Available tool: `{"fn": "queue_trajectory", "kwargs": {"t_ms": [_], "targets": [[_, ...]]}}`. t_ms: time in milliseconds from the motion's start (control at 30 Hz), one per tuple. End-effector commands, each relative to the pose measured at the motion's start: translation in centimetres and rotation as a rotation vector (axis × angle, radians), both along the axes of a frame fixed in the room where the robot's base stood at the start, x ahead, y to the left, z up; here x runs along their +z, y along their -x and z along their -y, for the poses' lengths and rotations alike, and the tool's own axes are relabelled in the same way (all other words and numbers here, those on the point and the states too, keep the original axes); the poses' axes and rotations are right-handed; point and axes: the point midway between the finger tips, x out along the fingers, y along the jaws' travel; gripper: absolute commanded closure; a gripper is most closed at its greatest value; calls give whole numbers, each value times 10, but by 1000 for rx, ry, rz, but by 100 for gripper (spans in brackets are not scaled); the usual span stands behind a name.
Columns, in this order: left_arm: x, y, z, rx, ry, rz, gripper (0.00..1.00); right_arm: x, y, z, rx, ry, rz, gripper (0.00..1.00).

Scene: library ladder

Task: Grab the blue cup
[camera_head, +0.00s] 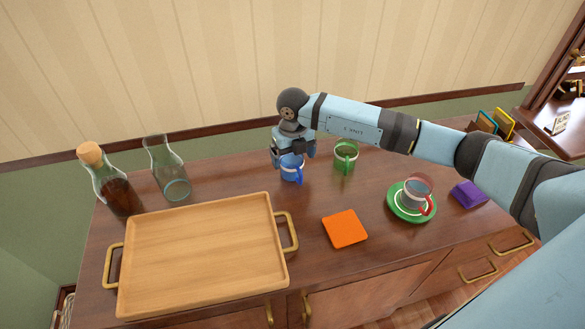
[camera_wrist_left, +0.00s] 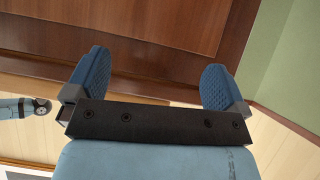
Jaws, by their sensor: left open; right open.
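The blue cup (camera_head: 291,172) stands on the wooden sideboard, with its handle facing the front. My right gripper (camera_head: 291,160) is directly above it, pointing down, with its open fingers around or beside the cup's upper part. The gripper hides the cup's rim, and I cannot tell whether the fingers touch it. My left gripper (camera_wrist_left: 157,88) is open and empty in the left wrist view, in front of a brown wooden panel. It is not in the head view.
A green cup (camera_head: 345,158) stands close to the right of the blue cup. A clear cup (camera_head: 415,189) with a red handle sits on a green saucer (camera_head: 398,208). An orange square (camera_head: 344,229), a wooden tray (camera_head: 203,255), a glass carafe (camera_head: 168,170) and a corked bottle (camera_head: 117,192) share the sideboard (camera_head: 318,200).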

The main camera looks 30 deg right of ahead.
Motion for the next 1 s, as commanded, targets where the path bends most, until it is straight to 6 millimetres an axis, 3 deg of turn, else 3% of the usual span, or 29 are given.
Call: {"fn": "queue_trajectory", "kwargs": {"t_ms": [167,400,667,1000], "targets": [[1,-1,-1,-1,-2,3,0,-26,-1,-2,-2,0,-2,6],[1,-1,0,2,2,3,0,-29,-1,-1,-1,0,-1,6],[2,-2,3,8,10,2,0,-29,-1,-1,-1,0,-1,64],[1,-2,3,7,8,1,0,-25,-1,-1,-1,0,1,64]]}}
